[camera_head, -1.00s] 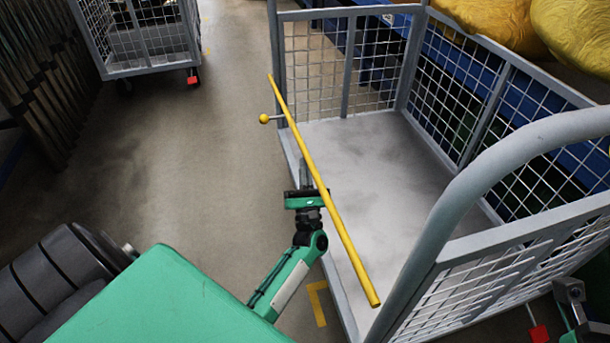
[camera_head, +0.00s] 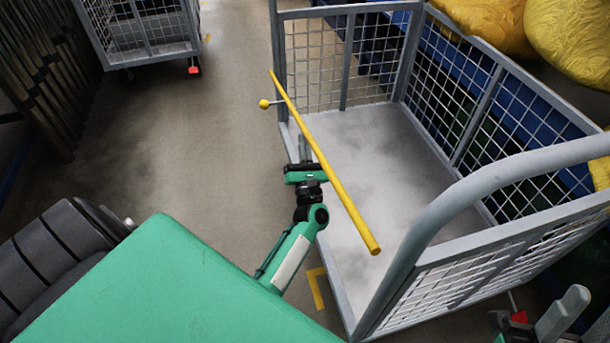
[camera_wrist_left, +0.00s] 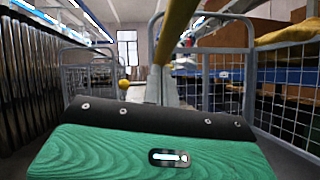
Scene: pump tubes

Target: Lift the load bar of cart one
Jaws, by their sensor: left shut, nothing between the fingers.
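The yellow load bar (camera_head: 325,165) runs along the open left side of the grey mesh cart (camera_head: 470,165). Its near end hangs free over the cart floor. A small yellow knob (camera_head: 264,104) on a short rod sits by its far end. My left gripper (camera_head: 304,150) is shut and empty, just left of and under the bar's middle; whether it touches the bar I cannot tell. In the left wrist view the bar (camera_wrist_left: 176,28) passes overhead above the grey fingers (camera_wrist_left: 160,88). At the bottom right, part of my right gripper (camera_head: 562,315) shows, its jaw state unclear.
Another mesh cart (camera_head: 140,35) stands at the back left. Yellow sacks (camera_head: 565,40) lie beyond the cart at the upper right. Dark upright posts (camera_head: 50,90) line the left. The floor (camera_head: 200,130) left of the cart is clear.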

